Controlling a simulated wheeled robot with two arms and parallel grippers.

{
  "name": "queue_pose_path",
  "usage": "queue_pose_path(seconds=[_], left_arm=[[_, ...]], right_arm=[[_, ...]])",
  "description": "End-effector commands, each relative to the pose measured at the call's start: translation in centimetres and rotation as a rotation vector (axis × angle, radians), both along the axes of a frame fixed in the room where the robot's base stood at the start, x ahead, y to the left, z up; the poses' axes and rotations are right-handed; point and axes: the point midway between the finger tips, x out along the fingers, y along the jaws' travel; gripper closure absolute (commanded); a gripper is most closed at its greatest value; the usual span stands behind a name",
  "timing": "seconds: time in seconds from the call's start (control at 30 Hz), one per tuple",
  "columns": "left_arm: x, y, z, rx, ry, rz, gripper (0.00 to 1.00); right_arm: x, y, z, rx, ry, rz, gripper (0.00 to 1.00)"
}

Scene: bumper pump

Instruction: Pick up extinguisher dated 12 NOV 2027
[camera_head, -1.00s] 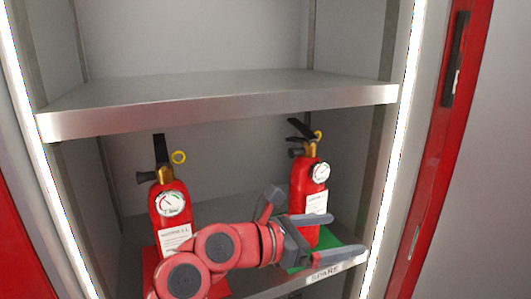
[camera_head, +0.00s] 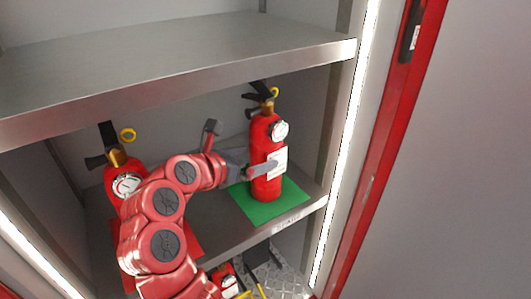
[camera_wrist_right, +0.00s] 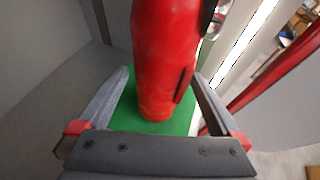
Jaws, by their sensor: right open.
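Two red fire extinguishers stand on the lower shelf (camera_head: 215,235). The right extinguisher (camera_head: 267,133) stands upright on a green mat (camera_head: 285,207); its label is too small to read a date. The left extinguisher (camera_head: 121,187) is partly hidden behind my right arm, and its label is hidden. My right gripper (camera_head: 259,156) is open around the lower body of the right extinguisher, one finger in front of it and the other largely hidden. In the right wrist view the extinguisher (camera_wrist_right: 166,60) stands between the two spread fingers. My left gripper is out of view.
An upper metal shelf (camera_head: 180,60) spans the cabinet above the extinguishers. A red mat (camera_head: 190,238) lies under the left one. A lit cabinet edge (camera_head: 345,150) and red frame (camera_head: 375,180) bound the right side. More items show below the shelf.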

Motion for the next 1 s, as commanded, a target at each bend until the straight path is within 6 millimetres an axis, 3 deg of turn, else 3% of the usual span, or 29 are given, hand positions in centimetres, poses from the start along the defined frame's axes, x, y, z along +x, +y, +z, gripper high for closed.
queue_pose_path(seconds=[0.43,0.67,1.0], left_arm=[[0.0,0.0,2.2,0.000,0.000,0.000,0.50],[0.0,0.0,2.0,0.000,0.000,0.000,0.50],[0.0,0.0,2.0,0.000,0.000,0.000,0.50]], right_arm=[[3.6,-2.9,-2.0,-0.002,0.002,-0.001,0.00],[3.8,-3.0,-2.2,-0.001,0.000,0.001,0.02],[3.8,-3.0,-2.2,-0.001,0.000,0.001,0.63]])
